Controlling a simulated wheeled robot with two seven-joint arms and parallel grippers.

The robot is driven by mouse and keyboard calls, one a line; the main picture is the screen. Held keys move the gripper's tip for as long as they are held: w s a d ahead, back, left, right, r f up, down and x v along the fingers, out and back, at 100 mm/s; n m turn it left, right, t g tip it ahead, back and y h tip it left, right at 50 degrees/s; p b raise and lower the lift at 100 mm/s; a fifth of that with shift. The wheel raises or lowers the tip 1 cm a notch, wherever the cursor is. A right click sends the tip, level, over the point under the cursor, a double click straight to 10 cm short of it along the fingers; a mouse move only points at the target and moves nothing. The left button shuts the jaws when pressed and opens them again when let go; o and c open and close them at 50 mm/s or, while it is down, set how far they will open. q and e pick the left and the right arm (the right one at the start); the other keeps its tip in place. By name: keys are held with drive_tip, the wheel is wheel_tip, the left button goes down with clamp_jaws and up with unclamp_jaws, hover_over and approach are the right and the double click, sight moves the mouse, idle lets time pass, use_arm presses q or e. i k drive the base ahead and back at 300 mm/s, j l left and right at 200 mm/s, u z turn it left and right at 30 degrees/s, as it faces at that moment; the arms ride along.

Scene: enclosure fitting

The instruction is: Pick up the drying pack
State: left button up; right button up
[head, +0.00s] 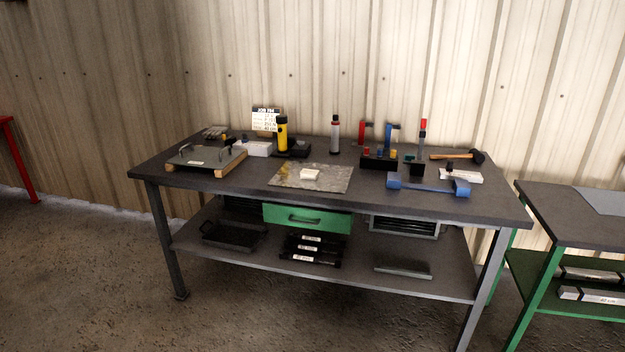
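A small white block-like pack (310,175), which looks like the drying pack, lies on a grey, stained mat (337,183) in the middle of the workbench. No label can be read on it at this size. Nothing touches it from above and its top is clear. Neither my left nor my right gripper shows in the head view.
The dark workbench (230,189) stands ahead across open floor. On it are a plate on wooden blocks (205,158), a yellow torch (282,133), a spray can (335,135), a blue clamp-like tool (428,187) and a hammer (455,156). A green-framed table (575,220) stands at right.

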sight(310, 174)
drive_tip(key=i+j, duration=0.1)
drive_tip(key=i, duration=0.35)
drive_tip(key=i+j, duration=0.15)
drive_tip(key=i, duration=0.25)
